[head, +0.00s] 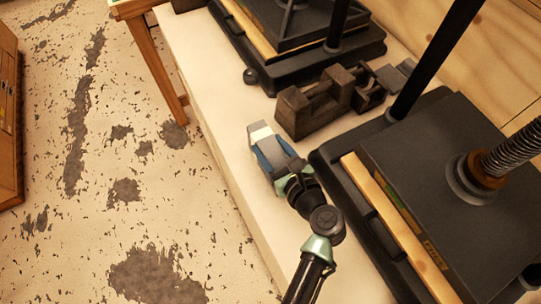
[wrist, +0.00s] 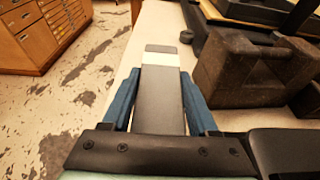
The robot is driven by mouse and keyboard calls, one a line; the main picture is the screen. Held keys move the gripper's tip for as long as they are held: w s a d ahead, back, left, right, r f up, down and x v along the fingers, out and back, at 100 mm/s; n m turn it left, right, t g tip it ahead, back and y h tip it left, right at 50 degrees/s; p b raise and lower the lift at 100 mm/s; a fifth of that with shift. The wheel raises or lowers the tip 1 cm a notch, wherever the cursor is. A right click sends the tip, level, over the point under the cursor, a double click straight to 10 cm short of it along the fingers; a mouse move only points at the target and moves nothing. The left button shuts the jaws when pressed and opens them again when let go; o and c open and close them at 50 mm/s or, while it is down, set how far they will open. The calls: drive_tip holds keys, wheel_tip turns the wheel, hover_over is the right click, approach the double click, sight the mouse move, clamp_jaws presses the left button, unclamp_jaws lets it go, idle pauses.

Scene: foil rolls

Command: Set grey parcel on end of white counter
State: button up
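The grey parcel (head: 271,144) is a long grey block with a white band near its far end. It shows above the white counter (head: 203,92) in the head view. In the wrist view the parcel (wrist: 160,100) lies lengthwise between the blue fingers of my gripper (wrist: 160,78), its banded end sticking out past the fingertips. The fingertips meet its two sides, so my gripper (head: 270,152) is shut on it. I cannot tell whether its underside touches the counter. The far finger is mostly hidden in the head view.
A dark brown vise-like block (head: 311,108) stands close right of the parcel. Black presses stand behind (head: 290,45) and at right (head: 430,170). The counter's left strip is bare. Left lie the stained floor (head: 120,160) and a wooden cabinet (wrist: 40,32).

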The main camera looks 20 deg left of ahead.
clamp_jaws()
drive_tip(key=shift+r, duration=0.1)
